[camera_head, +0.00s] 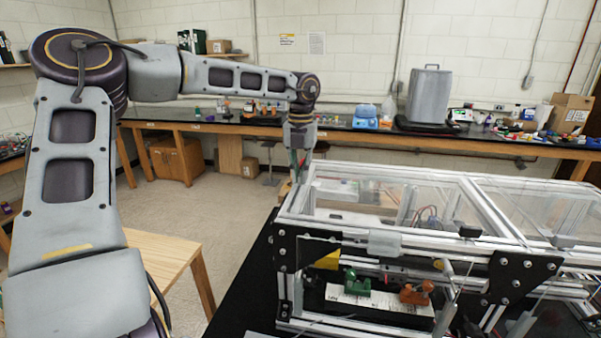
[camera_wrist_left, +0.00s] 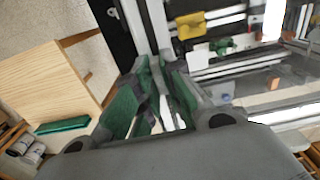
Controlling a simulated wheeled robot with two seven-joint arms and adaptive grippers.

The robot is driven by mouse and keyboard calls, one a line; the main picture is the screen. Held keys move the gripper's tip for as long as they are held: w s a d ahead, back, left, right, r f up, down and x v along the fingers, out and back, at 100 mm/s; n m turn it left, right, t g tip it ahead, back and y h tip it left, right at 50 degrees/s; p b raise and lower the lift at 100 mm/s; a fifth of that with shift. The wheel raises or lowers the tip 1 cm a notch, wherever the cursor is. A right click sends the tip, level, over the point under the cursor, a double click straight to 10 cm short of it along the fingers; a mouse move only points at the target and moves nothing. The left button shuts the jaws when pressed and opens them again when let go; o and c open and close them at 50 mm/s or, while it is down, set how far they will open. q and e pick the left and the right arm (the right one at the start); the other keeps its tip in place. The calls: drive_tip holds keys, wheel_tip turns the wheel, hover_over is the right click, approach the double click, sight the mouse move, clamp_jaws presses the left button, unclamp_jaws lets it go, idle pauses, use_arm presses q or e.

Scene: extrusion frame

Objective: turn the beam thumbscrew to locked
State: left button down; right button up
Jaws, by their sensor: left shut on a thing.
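The aluminium extrusion frame (camera_head: 435,252) with clear panels stands at the right in the head view. My left gripper (camera_head: 297,178) points down at the frame's far left corner. In the wrist view its green-padded fingers (camera_wrist_left: 158,108) are close together beside an upright metal profile. The left gripper is shut on a small part at the frame, which I take to be the beam thumbscrew; the fingers mostly hide it, and its locked mark cannot be read. My right gripper is not in view.
Inside the frame are a green part (camera_head: 356,284), an orange part (camera_head: 415,292) and a yellow piece (camera_head: 327,260). A wooden table (camera_head: 165,252) is at the lower left, with open floor beyond it. A long bench (camera_head: 400,134) with equipment lines the back wall.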

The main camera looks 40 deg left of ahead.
sight(300, 174)
use_arm(q)
drive_tip(key=shift+r+m, duration=0.1)
drive_tip(key=shift+m, duration=0.2)
drive_tip(key=c, duration=1.5)
unclamp_jaws()
drive_tip(key=shift+r, duration=5.95)
drive_tip(key=shift+f, duration=0.1)
